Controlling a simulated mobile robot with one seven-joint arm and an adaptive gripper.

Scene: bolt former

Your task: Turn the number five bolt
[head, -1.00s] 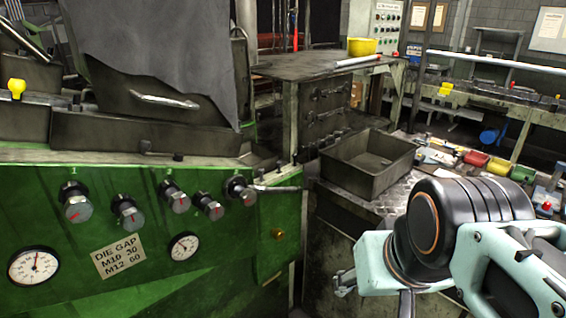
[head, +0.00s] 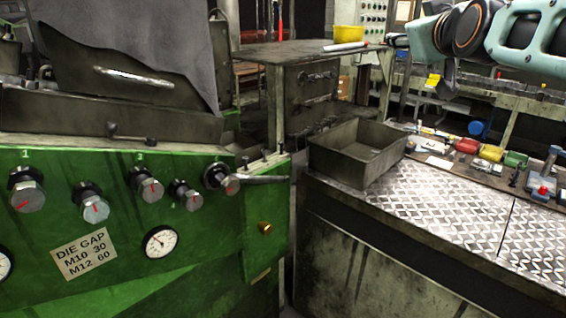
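A row of hex-headed bolts with red marks runs along the green machine panel (head: 215,265). The other bolts are the first (head: 28,196), second (head: 95,208), third (head: 151,190) and fourth (head: 190,200). My arm is at the top right, raised well away from the bolts. A dark part that may be my gripper (head: 447,80) hangs below it; its fingers are not clear, and it touches no bolt.
A metal lever (head: 262,179) sticks out just right of the fifth bolt. A die gap plate (head: 84,253) and a gauge (head: 161,241) sit below the row. An empty metal tray (head: 345,165) stands on the tread-plate bench (head: 440,210), whose middle is clear.

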